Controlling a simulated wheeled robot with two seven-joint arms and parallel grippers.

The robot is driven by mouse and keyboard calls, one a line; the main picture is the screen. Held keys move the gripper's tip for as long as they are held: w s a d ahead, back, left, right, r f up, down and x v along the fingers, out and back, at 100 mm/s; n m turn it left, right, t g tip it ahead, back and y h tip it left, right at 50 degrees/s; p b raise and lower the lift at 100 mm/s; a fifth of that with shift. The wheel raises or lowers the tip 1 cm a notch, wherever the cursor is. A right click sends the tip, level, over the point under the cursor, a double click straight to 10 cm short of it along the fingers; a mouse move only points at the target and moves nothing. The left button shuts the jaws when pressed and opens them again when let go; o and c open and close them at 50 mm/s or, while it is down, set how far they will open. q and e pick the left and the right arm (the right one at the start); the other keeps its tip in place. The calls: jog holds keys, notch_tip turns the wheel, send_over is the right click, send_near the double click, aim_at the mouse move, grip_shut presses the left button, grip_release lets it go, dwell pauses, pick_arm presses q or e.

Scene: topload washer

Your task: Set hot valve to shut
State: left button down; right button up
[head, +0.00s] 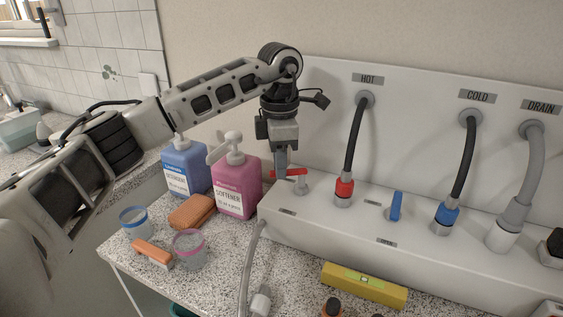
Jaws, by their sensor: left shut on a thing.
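The hot valve's red handle (299,174) is on top of the white valve box (330,224), to the left of the red-collared hot hose (352,150). The handle lies roughly sideways in the picture. My left gripper (281,170) points down from above and is shut on the handle's left part, hiding some of it. Small labels are on the box near the handle, such as one in front (287,211), too small to read surely. My right gripper is not in view.
A blue valve handle (395,206) and the cold hose (463,160) stand to the right, then the grey drain hose (527,170). Blue detergent (184,168) and pink softener (236,187) bottles stand left of my gripper. A yellow level (364,285) lies in front.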

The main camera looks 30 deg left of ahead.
pick_arm(q)
jog(key=m, duration=0.1)
jog(key=w+m+p, duration=0.1)
jog(key=m, duration=0.1)
jog(key=shift+w+a+r, duration=0.1)
jog(key=shift+a+r, duration=0.05)
jog(key=shift+a, duration=0.15)
jog(key=shift+w+a+m, duration=0.1)
jog(key=shift+w+m, duration=0.15)
jog(key=shift+m, duration=0.5)
jog(key=shift+w+m, duration=0.25)
jog(key=shift+m, duration=0.5)
jog(key=c, duration=1.4)
grip_release()
notch_tip(320, 180, up, 16)
jog(key=shift+p, duration=0.4)
